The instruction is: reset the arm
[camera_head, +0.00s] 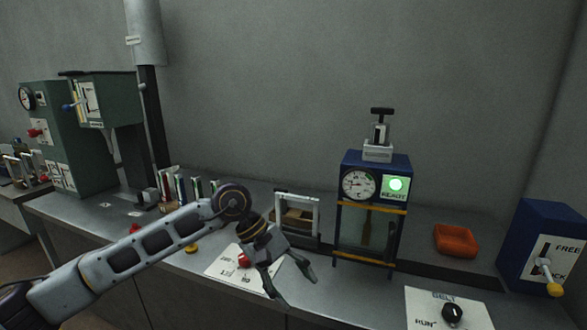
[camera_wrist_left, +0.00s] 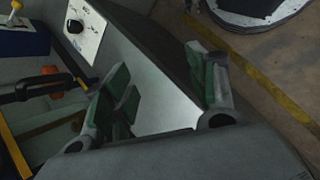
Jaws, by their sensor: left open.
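My left arm (camera_head: 150,246) reaches in from the left in the head view, over the front of the bench. My left gripper (camera_head: 292,286) is open, with nothing visible between its fingers, and points down toward the bench's front edge. In the left wrist view its two green-padded fingers (camera_wrist_left: 165,95) stand apart over a pale bench surface and the dark front edge. The gripper is to the left of the blue machine with a gauge and a green READY light (camera_head: 375,190). My right gripper is not in view.
A white panel with a red knob (camera_head: 232,272) lies behind the gripper. A grey frame (camera_head: 298,216) stands behind it. To the right are an orange tray (camera_head: 456,240), a belt switch panel (camera_head: 430,310) and a blue FREE/LOCK lever box (camera_head: 545,246). A green machine (camera_head: 62,135) stands left.

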